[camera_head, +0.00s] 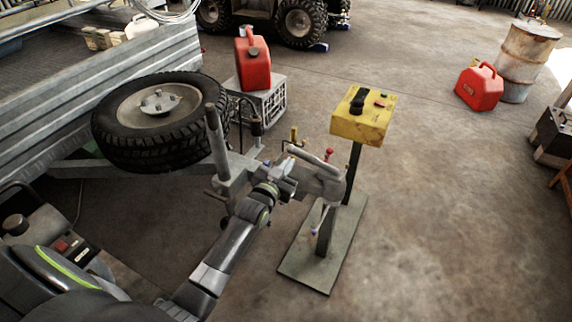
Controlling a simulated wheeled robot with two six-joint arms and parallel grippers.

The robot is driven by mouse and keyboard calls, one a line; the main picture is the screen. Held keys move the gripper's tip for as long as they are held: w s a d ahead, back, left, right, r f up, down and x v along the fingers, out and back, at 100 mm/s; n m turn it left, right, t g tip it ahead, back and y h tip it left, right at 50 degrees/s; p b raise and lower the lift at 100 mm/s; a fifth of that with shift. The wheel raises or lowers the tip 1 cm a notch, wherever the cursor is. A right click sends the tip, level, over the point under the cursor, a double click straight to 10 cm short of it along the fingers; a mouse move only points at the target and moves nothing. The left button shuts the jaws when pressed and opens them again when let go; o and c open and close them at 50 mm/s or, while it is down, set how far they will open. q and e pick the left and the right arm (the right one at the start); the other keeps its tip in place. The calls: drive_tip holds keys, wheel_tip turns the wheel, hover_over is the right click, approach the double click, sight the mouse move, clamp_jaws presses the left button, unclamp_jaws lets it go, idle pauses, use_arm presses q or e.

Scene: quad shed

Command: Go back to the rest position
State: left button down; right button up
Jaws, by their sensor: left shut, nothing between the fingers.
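My left arm reaches up from the bottom of the head view. Its gripper (285,169) is shut and empty, beside the grey trailer coupling (325,182) at the end of the drawbar. Whether it touches the coupling, I cannot tell. My right gripper is not in view.
A yellow control box (362,116) stands on a post with a flat base plate (301,262), close to the coupling. A spare wheel (115,146) lies on the trailer's drawbar. A red can (253,62) sits on a grey crate (268,107).

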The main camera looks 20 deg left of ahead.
use_arm(q)
drive_tip(key=shift+s, duration=0.4)
